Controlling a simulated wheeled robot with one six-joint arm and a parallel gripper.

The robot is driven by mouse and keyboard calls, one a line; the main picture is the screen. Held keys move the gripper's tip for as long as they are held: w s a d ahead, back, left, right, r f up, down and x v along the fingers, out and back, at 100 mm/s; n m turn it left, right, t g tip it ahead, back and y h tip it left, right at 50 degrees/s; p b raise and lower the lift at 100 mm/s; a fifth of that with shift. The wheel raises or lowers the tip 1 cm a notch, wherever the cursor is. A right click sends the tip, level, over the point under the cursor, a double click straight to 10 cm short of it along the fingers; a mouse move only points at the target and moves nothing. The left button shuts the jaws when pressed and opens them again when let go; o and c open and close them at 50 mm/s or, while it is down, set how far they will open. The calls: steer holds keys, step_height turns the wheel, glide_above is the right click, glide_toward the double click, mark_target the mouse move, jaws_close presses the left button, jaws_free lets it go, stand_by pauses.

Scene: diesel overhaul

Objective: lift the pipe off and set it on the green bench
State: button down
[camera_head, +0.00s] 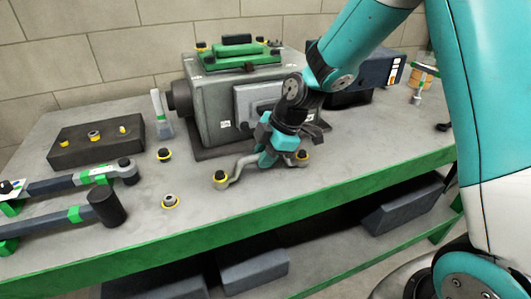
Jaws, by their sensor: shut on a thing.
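The pipe (243,164) is a bent grey tube with a yellow-and-black fitting at each end. It is in front of the engine block (220,110), over the front part of the green-edged bench (330,182). My gripper (266,157) comes down from the upper right and is shut on the pipe near its middle, hiding that part. The pipe lies roughly level, its left end nearer the front edge. I cannot tell whether it touches the bench top.
A dark block (95,143) with small yellow-ringed parts stands at the left. Two long tools with green bands, one a torque wrench (70,182), lie at the front left. Loose yellow-ringed parts (170,201) lie between. A dark blue box (375,72) stands behind my arm.

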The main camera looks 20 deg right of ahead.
steer(key=c, duration=1)
jaws_free()
steer(key=shift+o, duration=0.2)
